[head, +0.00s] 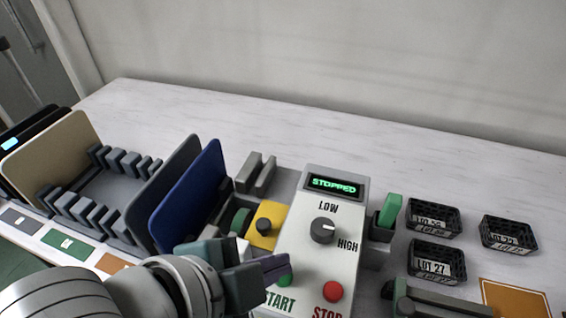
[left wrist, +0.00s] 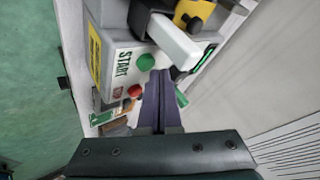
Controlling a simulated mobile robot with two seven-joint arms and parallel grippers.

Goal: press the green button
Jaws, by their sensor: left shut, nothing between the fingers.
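The green button (head: 285,281) sits above the START label on the front of a light grey control box (head: 325,255). It also shows in the left wrist view (left wrist: 145,62), round and unobstructed. My left gripper (head: 276,267) reaches in from the lower left, shut and empty, with its purple-grey fingertips just above the button and hiding part of it. In the left wrist view the fingertips (left wrist: 158,74) lie close beside the button; I cannot tell whether they touch it. The box's display (head: 334,186) reads STOPPED. My right gripper is not in view.
A red STOP button (head: 333,291) and a black knob (head: 323,230) are on the same box. A yellow block with a dark knob (head: 265,228) stands left of it. Upright blue (head: 190,197) and dark panels stand farther left. Small black bins (head: 433,218) are at right. The back table is clear.

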